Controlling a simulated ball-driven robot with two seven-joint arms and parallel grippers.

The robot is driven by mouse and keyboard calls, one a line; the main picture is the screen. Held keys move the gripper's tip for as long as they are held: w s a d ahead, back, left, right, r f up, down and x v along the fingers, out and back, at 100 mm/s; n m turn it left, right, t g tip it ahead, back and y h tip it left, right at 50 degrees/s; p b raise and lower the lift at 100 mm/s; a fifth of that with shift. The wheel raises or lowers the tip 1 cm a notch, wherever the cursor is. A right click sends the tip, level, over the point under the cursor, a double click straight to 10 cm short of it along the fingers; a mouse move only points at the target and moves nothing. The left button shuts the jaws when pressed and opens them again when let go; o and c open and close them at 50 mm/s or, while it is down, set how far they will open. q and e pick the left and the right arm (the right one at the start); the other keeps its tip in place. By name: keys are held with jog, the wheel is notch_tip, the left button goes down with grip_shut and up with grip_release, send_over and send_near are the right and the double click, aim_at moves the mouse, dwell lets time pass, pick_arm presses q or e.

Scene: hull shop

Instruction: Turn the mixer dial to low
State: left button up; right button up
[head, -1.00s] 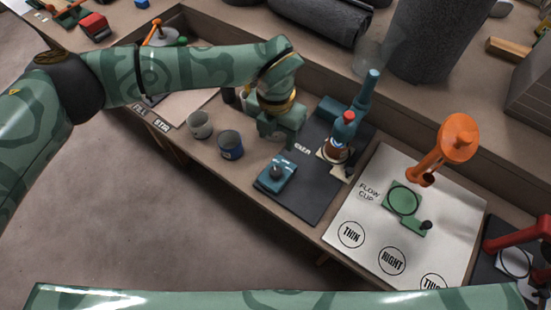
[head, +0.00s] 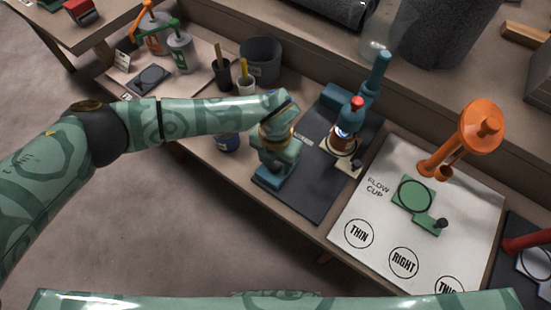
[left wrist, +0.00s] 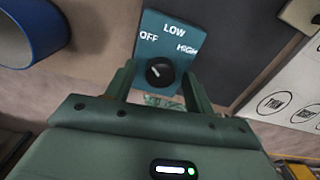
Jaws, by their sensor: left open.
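The mixer dial is a round black knob (left wrist: 160,71) on a teal panel (left wrist: 172,35) marked OFF, LOW and HIGH. Its pale pointer mark leans to the upper left, towards OFF. My left gripper (left wrist: 158,80) is open, with one finger on each side of the knob; I cannot tell whether either touches it. In the head view my left gripper (head: 272,172) is over the dial panel and hides most of it. The teal mixer (head: 372,90) stands behind on the dark mat (head: 312,185), with a red-topped part and a cup. My right gripper is not in view.
A blue cup (left wrist: 30,32) is left of the dial panel; it also shows partly behind my arm in the head view (head: 228,143). A white flow cup board (head: 372,215) with an orange stand (head: 470,135) lies to the right. Pots and pump bottles stand behind my left arm.

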pick_arm(q)
jog(key=c, duration=1)
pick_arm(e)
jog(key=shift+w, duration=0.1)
